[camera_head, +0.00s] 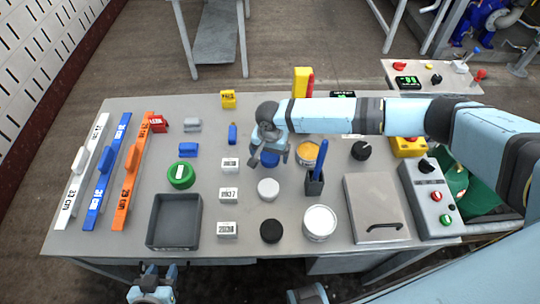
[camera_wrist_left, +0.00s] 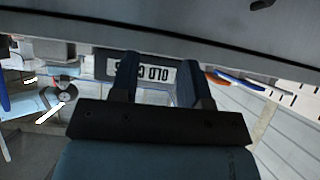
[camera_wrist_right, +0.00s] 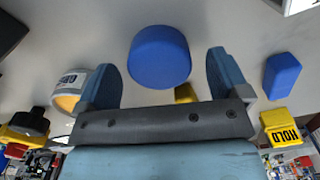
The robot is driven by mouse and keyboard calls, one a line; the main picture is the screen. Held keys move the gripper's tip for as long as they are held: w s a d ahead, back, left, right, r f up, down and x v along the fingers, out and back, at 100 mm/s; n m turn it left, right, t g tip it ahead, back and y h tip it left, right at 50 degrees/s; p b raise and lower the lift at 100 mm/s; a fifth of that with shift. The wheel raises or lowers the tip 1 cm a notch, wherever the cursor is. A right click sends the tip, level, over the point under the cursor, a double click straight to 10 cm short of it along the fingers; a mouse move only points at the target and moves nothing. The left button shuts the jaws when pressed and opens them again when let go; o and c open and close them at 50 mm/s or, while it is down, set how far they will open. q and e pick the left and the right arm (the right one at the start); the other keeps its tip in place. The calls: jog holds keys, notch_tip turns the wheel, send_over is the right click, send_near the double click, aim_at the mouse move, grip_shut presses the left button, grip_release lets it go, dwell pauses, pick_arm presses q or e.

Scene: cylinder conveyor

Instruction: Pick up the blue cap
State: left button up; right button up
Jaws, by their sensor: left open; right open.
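The blue cap (camera_head: 270,161) stands on the grey table, partly hidden beneath my right gripper (camera_head: 269,157) in the head view. In the right wrist view the blue cap (camera_wrist_right: 160,57) shows as a round blue piece just beyond and between the fingers. My right gripper (camera_wrist_right: 163,65) is open and empty, and no finger visibly touches the cap. My left gripper (camera_head: 159,269) is open and empty at the table's front edge. The left wrist view shows its spread fingers (camera_wrist_left: 160,75) with a lettered label plate behind them.
A white cap (camera_head: 268,189), a black cap (camera_head: 271,231), an orange-topped can (camera_head: 307,152) and a dark holder (camera_head: 314,184) stand close by. A green roll (camera_head: 181,175) and a grey tray (camera_head: 151,235) lie left. A lidded box (camera_head: 370,205) is right.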

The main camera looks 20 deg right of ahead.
jog(key=shift+f, duration=0.7)
jog(key=c, duration=1)
jog(key=shift+r, duration=0.1)
